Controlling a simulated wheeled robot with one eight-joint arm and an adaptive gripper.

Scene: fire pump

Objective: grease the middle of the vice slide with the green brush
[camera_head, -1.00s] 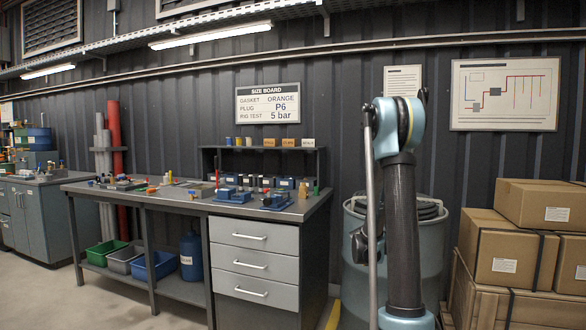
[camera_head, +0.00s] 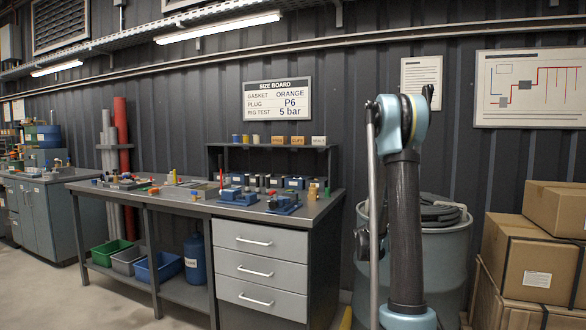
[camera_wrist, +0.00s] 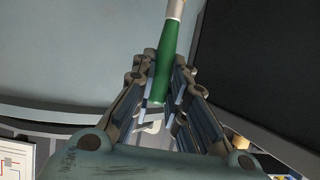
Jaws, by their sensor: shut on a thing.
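In the wrist view the green brush (camera_wrist: 165,65) has a green handle, with a pale metal collar at the top edge of the picture. Its bristles are out of frame. My gripper (camera_wrist: 164,85) is shut around the handle. In the head view my arm is folded upright in front of the drum, and I cannot make out the brush there. Blue devices (camera_head: 285,204) stand on the right end of the workbench (camera_head: 190,203). They are too small for me to tell which is the vice or to see its slide. My gripper is well away from the bench.
A grey-blue drum (camera_head: 445,255) with a coiled hose stands behind my arm. Cardboard boxes (camera_head: 530,262) are stacked at right. A drawer unit (camera_head: 260,268) is under the bench's right end. A low shelf (camera_head: 280,148) stands at the bench's back. Floor at lower left is clear.

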